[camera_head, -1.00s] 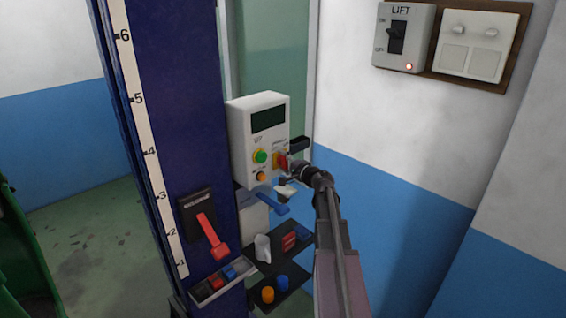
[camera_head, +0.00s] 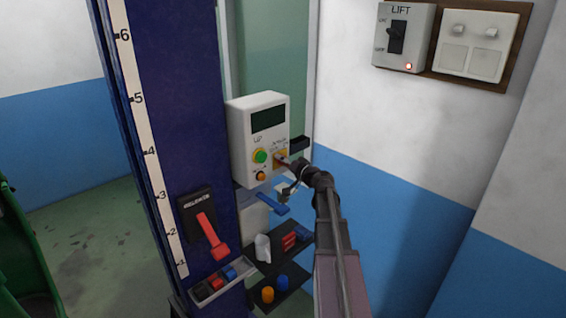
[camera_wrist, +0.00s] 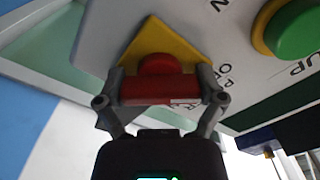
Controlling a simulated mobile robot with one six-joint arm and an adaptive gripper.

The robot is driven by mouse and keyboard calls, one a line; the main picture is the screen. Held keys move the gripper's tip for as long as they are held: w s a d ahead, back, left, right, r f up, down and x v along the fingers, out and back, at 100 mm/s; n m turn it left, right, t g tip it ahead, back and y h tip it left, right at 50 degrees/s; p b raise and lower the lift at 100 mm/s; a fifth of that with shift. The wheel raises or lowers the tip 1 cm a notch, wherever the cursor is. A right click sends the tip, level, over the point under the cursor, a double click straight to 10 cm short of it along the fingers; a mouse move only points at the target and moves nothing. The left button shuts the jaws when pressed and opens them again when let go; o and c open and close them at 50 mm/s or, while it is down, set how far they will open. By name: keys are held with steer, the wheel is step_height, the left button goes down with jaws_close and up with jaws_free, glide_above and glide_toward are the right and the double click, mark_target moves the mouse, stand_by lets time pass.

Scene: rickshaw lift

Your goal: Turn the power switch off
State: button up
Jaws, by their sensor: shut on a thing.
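The power switch (camera_wrist: 150,92) is a red rotary knob with a bar handle, on a yellow plate (camera_wrist: 168,42) in the wrist view. The plate shows on the white control box (camera_head: 238,135) in the head view, at its right side. My gripper (camera_wrist: 160,78) is shut on the knob, with one finger at each end of the red bar. In the head view my gripper (camera_head: 287,163) is at the yellow plate and hides most of the knob. Lettering beside the plate is only partly readable.
A green button (camera_head: 260,156) and an orange button (camera_head: 261,176) are on the same box. A blue column (camera_head: 180,110) with a red lever (camera_head: 211,236) stands left. Trays of small parts lie below. A LIFT wall switch (camera_head: 396,38) is upper right, its lamp lit red.

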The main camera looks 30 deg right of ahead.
stand_by(0.3)
steer(key=o, duration=0.8)
steer(key=shift+o, duration=0.2)
steer(key=shift+s, duration=0.15)
steer(key=v, duration=1.1)
steer(key=shift+s, duration=0.35)
steer(key=shift+d, duration=0.1)
